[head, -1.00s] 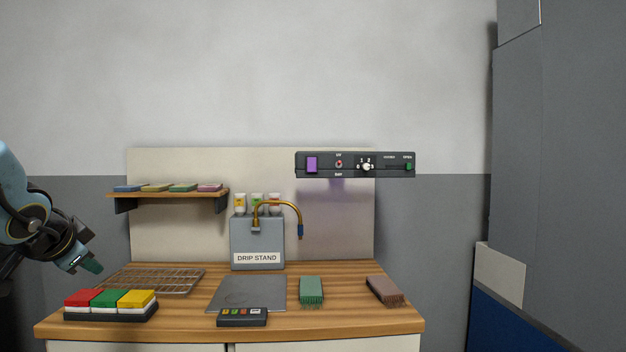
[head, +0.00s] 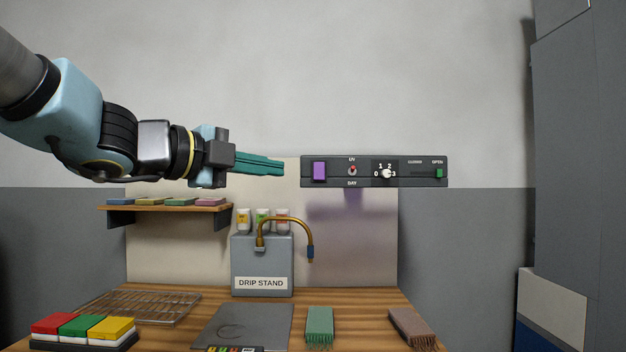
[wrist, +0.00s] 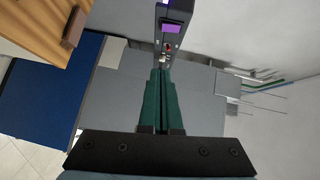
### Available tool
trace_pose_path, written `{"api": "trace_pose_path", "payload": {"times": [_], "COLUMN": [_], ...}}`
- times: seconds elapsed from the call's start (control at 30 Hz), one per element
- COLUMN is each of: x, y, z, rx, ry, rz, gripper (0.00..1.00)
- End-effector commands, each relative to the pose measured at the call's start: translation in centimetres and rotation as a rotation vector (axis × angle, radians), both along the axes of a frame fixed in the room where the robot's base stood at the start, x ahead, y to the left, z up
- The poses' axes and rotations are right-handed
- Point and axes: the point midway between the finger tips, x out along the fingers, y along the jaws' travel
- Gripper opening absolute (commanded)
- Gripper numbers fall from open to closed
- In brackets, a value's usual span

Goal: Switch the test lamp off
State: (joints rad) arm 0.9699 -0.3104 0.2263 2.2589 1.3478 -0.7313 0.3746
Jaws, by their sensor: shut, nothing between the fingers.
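The test lamp is a dark bar (head: 340,181) on the wall panel above the bench. It carries a purple square (head: 319,171), a small red-tipped toggle (head: 352,170) between UV and DAY, a white numbered knob (head: 386,174) and a green slider (head: 439,173) by OPEN. A purple tint shows on the panel below it. My gripper (head: 283,170) is shut and empty, its green fingers pointing right, just left of the bar in the picture. In the wrist view the fingers (wrist: 161,72) point toward the bar (wrist: 174,32), apart from the knob as far as I can tell.
Below stand a drip stand (head: 262,265) with a curved brass spout (head: 285,220), a green brush (head: 319,325) and a brown brush (head: 411,327). A shelf (head: 165,208) with coloured pads is at left. The space in front of the bar's right part is clear.

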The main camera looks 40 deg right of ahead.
Motion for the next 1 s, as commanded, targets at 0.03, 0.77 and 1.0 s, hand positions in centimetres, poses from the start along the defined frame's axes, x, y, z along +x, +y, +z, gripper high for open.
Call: {"api": "trace_pose_path", "payload": {"times": [0.03,0.77,1.0], "x": [0.0,2.3,3.9], "y": [-0.1,-11.0,-12.2], "z": [0.0,-1.1,-1.5], "rx": [0.0,0.003,0.001], "ry": [0.001,0.003,0.002], "rz": [0.0,0.004,0.004], "gripper": [0.0,0.0,0.0]}}
